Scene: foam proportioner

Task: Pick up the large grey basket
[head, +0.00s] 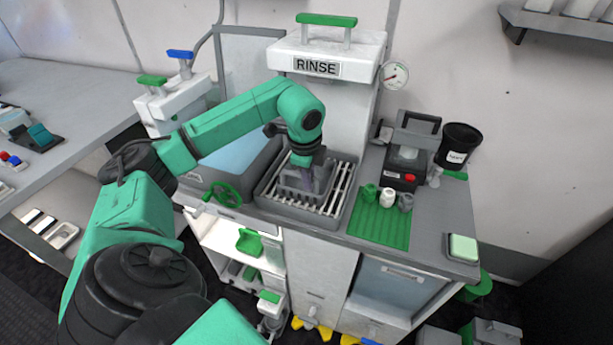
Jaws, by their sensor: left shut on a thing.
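The large grey basket (288,180) sits on the slatted drain rack (335,205) under the white RINSE unit. My green left arm reaches over from the left. My left gripper (316,180) points down at the basket and is shut on it, at its right part. The fingers and wrist hide part of the basket, and I cannot tell whether its underside touches the slats. My right gripper is not in view.
The RINSE unit (325,70) rises just behind the rack. A sink (240,160) and green valve wheel (222,194) lie to the left. To the right are a green mat (380,228) with small cups, a grey device (405,165) and a black cup (458,146).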

